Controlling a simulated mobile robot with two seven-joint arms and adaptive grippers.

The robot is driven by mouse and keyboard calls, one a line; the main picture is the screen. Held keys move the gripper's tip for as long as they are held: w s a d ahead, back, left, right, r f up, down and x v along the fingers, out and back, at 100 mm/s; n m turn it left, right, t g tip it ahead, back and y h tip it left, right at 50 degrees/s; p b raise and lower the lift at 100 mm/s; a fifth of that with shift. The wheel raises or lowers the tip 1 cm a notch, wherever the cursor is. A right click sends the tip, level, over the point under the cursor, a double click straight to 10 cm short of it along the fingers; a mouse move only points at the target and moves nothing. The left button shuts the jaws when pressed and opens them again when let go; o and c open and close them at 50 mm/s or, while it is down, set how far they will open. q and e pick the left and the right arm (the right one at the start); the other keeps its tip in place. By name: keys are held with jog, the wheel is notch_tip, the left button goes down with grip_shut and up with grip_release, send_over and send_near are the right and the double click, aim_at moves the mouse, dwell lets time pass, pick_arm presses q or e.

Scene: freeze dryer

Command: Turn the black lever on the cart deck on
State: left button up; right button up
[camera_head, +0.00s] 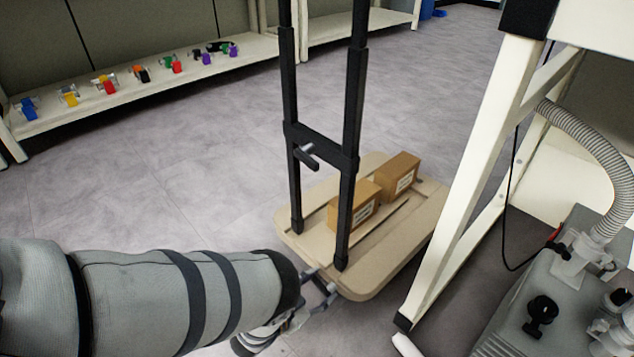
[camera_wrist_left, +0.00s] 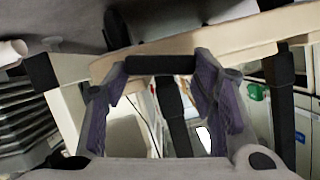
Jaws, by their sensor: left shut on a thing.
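A cart stands in the middle of the head view with a beige deck (camera_head: 400,250) and a black upright frame (camera_head: 350,140). My left gripper (camera_head: 322,285) is low at the near edge of the deck, with its arm coming in from the left. In the left wrist view a short black bar, which looks like the black lever (camera_wrist_left: 160,64), lies between the two fingertips, beside the beige deck edge (camera_wrist_left: 245,37). The gripper is shut on it. In the head view the gripper mostly hides the lever. My right gripper is not in view.
Two cardboard boxes (camera_head: 354,206) (camera_head: 401,176) sit on the deck. A small dark handle (camera_head: 306,155) sticks out from the frame's crossbar. A white table leg (camera_head: 465,185) and a grey machine (camera_head: 540,305) with a hose stand close on the right. Floor at left is clear.

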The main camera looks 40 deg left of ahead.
pick_arm(q)
jog(key=shift+d+m+y, duration=0.2)
jog(key=shift+m+y, duration=0.3)
jog(key=shift+m, duration=0.1)
jog(key=shift+s+d+r+m+t+y+b, duration=0.1)
jog(key=shift+d+m+t+y+b, duration=0.2)
jog(key=shift+m+y, duration=0.5)
jog(key=m+b, duration=0.1)
jog(key=m, duration=0.1)
jog(key=d+m+t+y+b, duration=0.1)
jog(key=m+b, duration=0.1)
jog(key=shift+d+m+t+y, duration=0.2)
jog(key=shift+m+t+y, duration=0.35)
jog(key=shift+m, duration=0.65)
jog(key=shift+d+m+t+y+b, duration=0.15)
jog(key=shift+m+t+y+b, duration=0.25)
jog(key=shift+m, duration=0.7)
jog(key=o, duration=1.1)
jog(key=shift+o, duration=0.2)
